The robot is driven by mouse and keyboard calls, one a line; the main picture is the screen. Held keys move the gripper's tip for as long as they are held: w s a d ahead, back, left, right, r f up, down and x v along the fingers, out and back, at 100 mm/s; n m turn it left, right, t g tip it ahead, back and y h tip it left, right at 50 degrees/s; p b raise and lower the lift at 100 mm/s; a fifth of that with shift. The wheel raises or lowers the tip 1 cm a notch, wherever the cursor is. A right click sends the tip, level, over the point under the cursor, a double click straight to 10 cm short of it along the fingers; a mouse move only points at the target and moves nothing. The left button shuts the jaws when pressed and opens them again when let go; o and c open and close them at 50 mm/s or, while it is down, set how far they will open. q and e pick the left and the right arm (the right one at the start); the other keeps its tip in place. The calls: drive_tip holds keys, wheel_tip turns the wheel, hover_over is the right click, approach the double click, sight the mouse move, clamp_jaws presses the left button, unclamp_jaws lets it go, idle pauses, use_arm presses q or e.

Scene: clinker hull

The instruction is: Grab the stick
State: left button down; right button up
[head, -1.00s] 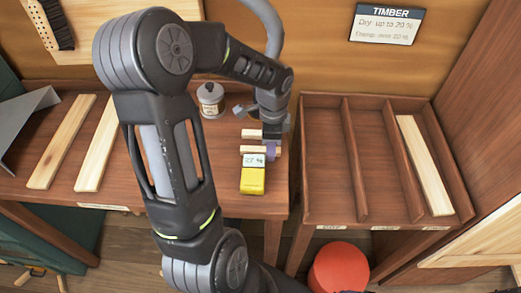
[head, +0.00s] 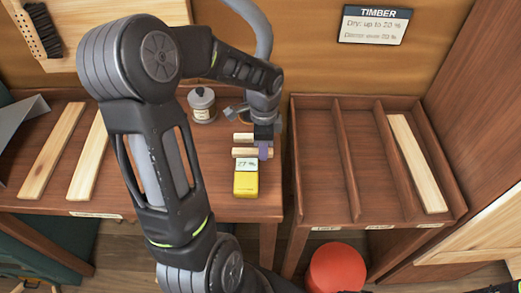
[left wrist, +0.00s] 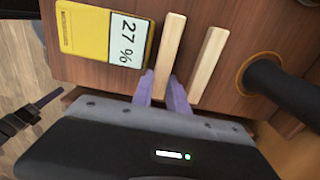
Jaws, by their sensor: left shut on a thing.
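Two short pale wooden sticks lie side by side beyond a yellow meter (head: 245,184) on the bench. The nearer stick (head: 242,153) is right beside the meter; the farther stick (head: 242,138) lies parallel to it. My left gripper (head: 264,151) is at the right end of the nearer stick. In the left wrist view its purple fingers (left wrist: 163,90) are on both sides of that stick (left wrist: 168,50), shut on it. The other stick (left wrist: 208,65) is apart, outside the fingers. The meter (left wrist: 100,32) reads 27 %.
A lidded jar (head: 202,104) stands behind the sticks. Two long boards, one farther left (head: 52,150) and one nearer (head: 88,158), lie on the bench's left. A divided tray (head: 318,212) at the right holds a board (head: 416,165) in its right compartment. A red round stool (head: 336,270) stands below.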

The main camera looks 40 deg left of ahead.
use_arm(q)
wheel_tip(320, 180, up, 9)
drive_tip(key=shift+r+b, duration=0.15)
drive_tip(key=shift+b, duration=0.25)
idle(0.5)
